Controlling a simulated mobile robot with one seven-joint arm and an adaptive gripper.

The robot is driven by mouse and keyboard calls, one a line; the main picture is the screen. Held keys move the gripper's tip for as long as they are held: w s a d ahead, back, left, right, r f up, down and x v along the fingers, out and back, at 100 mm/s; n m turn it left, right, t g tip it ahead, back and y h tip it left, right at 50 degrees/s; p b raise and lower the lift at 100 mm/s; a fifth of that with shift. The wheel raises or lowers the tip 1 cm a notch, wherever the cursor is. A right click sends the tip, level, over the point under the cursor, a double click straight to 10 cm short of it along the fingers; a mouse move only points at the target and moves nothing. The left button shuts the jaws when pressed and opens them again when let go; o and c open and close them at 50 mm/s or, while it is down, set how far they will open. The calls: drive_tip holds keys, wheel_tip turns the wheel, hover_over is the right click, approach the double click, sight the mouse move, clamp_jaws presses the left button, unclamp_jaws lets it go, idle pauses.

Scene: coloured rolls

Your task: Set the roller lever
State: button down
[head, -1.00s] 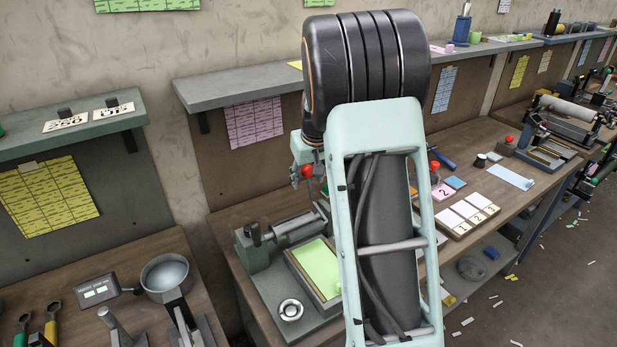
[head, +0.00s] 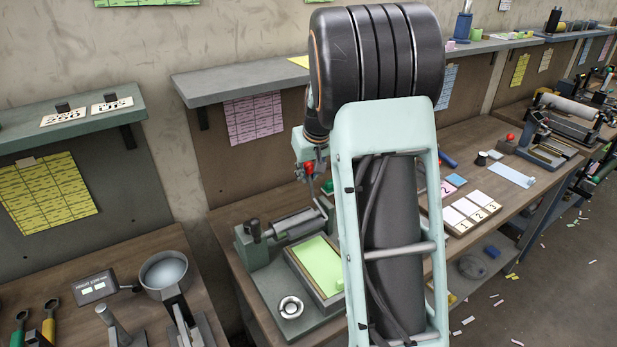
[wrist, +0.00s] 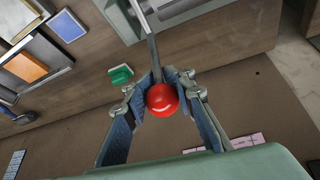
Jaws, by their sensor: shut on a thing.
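The lever's red ball knob (wrist: 162,99) sits between the two fingertips of my gripper (wrist: 160,88) in the wrist view. The fingers are shut on it. The lever's metal rod (wrist: 150,45) runs up from the knob toward the press. In the head view the red knob (head: 308,169) shows just below my gripper (head: 309,163), above the back of the bench. The grey roller (head: 297,222) lies behind a tray with a green sheet (head: 319,262). My arm hides the right part of the press.
A small green block (wrist: 121,75) lies near the lever in the wrist view. A grey shelf (head: 240,83) runs along the wall behind. White numbered cards (head: 472,208) lie on the bench to the right. A metal pan (head: 165,272) stands on the left bench.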

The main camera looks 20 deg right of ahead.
drive_tip(key=shift+s+d+f+t+b, duration=0.15)
drive_tip(key=shift+s+t+b, duration=0.4)
drive_tip(key=shift+b, duration=1.95)
drive_tip(key=shift+s+d+r+t+b, duration=0.15)
drive_tip(key=shift+t+b, duration=0.6)
drive_tip(key=shift+b, duration=1.7)
drive_tip(key=shift+s+f+b, duration=0.1)
drive_tip(key=shift+s+b, duration=0.1)
drive_tip(key=shift+b, duration=0.85)
drive_tip(key=s+t+b, duration=0.1)
drive_tip(key=t+b, duration=0.1)
drive_tip(key=b, duration=0.5)
drive_tip(key=shift+d+y+b, duration=0.1)
drive_tip(key=shift+y+b, duration=0.2)
drive_tip(key=shift+y, duration=0.1)
drive_tip(key=shift+s+r+t+b, duration=0.15)
drive_tip(key=shift+r+t+b, duration=0.15)
drive_tip(key=shift+b, duration=0.95)
drive_tip(key=c, duration=1.6)
unclamp_jaws()
wheel_tip(320, 180, up, 10)
drive_tip(key=shift+s+f, duration=0.1)
